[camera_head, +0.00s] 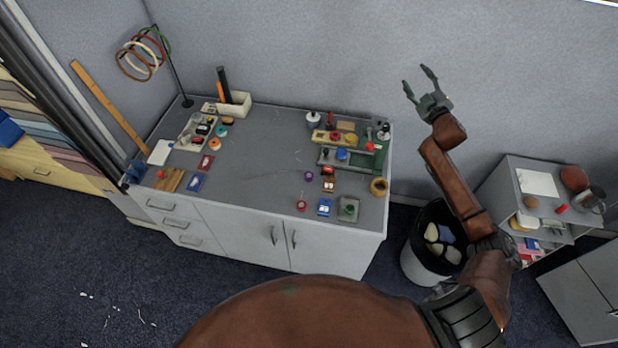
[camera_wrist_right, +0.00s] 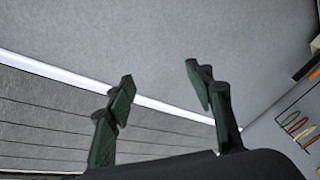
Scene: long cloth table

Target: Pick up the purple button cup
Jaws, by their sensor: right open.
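The purple button cup (camera_head: 308,176) is a small round purple thing on the middle of the grey tabletop (camera_head: 255,185) in the head view. Open tabletop lies to its left. My right gripper (camera_head: 418,83) is open and empty, raised in front of the grey wall to the right of the table and well apart from the cup. In the right wrist view its two dark green fingers (camera_wrist_right: 165,90) stand apart with nothing between them. The cup does not show in that view. My left gripper is not in view.
A tan roll (camera_head: 378,187) lies at the right edge. A bin (camera_head: 430,245) and a grey shelf (camera_head: 535,200) stand to the right.

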